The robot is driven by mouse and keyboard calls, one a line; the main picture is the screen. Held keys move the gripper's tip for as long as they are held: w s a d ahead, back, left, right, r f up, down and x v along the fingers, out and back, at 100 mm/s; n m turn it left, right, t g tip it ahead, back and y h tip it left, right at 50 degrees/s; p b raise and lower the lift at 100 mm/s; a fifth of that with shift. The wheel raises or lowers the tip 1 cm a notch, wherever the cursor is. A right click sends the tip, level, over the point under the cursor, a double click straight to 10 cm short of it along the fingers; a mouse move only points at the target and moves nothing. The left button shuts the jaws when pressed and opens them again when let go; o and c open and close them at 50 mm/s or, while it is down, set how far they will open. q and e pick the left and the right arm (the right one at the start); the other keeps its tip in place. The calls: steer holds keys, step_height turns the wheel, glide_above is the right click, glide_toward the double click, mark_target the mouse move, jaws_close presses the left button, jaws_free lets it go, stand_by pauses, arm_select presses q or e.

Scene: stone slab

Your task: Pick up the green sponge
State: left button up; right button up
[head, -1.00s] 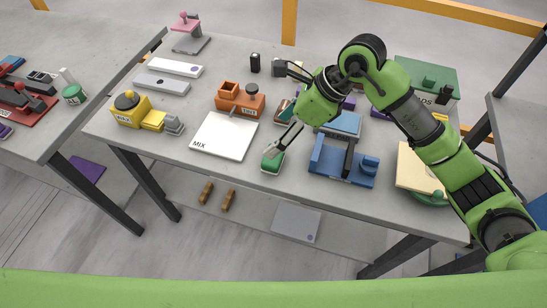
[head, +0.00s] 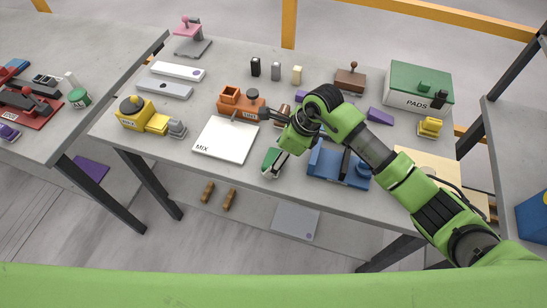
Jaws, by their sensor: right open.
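A small green block with a pale base (head: 269,157), which looks like the green sponge, lies near the front edge of the grey slab table (head: 200,168). It is just right of the white MIX board. My right gripper (head: 254,142) is open, its fingers spread wide. One finger reaches down by the right side of the green block and partly covers it. The other reaches left toward the orange device. I cannot tell whether the near finger touches the block. My left gripper is not in view.
The white MIX board (head: 227,140) lies left of the block, with an orange device (head: 237,98) behind. A blue device (head: 334,164) stands close on the right. A green PADS box (head: 418,86) is at the back right. The slab's front edge is close.

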steer(key=shift+x, duration=1.15)
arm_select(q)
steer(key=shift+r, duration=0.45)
arm_select(e)
steer(key=c, duration=1)
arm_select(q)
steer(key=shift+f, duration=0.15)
arm_select(e)
steer(key=shift+r, duration=0.1)
steer(key=shift+w+r+b, duration=0.1)
steer(key=shift+r+b, duration=1.05)
steer(key=shift+r, duration=0.05)
arm_select(q)
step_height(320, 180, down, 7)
steer(key=b, duration=0.4)
steer(key=shift+b, duration=0.3)
arm_select(e)
steer(key=s+d+r, duration=0.6)
steer(key=s+r, duration=0.4)
steer(key=s, duration=0.2)
steer(key=shift+s+d+r, duration=0.2)
steer(key=shift+s+r, duration=0.05)
steer(key=shift+s, duration=0.05)
